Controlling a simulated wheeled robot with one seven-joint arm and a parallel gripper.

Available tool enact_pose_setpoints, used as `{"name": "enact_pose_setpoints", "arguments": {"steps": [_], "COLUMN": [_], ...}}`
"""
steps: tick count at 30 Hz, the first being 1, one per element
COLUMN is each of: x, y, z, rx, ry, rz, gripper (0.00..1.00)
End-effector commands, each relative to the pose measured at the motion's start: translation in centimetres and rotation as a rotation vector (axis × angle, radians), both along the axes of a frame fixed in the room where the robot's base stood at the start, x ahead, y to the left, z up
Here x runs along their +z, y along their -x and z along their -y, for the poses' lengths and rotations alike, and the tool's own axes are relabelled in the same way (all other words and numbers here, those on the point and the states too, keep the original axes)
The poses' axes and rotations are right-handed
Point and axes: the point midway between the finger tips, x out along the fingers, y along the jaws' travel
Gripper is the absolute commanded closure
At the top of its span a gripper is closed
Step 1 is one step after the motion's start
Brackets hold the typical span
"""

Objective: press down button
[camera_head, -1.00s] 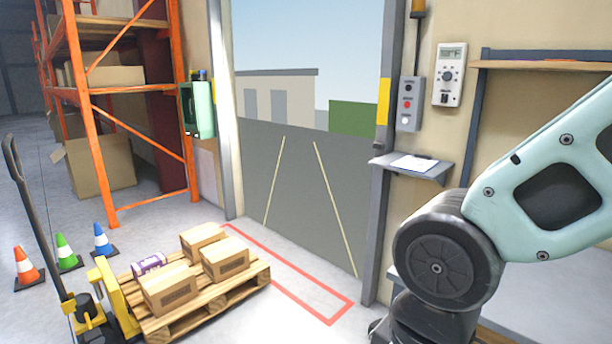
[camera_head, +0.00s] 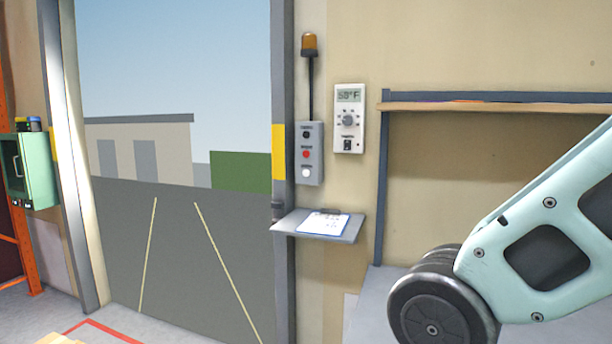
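A grey control box (camera_head: 309,153) is fixed to the wall just right of the open doorway. It carries a black button (camera_head: 306,134) at the top, a red button (camera_head: 306,154) in the middle and a white button (camera_head: 306,172) at the bottom. The labels beside them are too small to read. My arm shows at the right, well to the right of the box and apart from it. My gripper is outside the view.
An amber beacon (camera_head: 309,45) sits above the box, and a thermostat (camera_head: 348,118) is to its right. A small shelf with a clipboard (camera_head: 324,223) juts out below. A wooden shelf (camera_head: 500,107) is at the right. A green cabinet (camera_head: 33,170) hangs at the left.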

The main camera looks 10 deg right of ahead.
Motion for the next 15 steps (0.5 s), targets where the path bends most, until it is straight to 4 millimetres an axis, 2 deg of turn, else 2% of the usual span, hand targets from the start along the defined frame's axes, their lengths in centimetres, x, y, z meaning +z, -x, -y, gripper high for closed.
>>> {"name": "enact_pose_setpoints", "arguments": {"steps": [3,6,7,15], "x": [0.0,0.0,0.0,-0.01], "y": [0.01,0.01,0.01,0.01], "z": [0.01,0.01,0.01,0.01], "rx": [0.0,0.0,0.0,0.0], "ry": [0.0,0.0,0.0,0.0], "rz": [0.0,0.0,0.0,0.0], "gripper": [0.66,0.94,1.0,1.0]}}
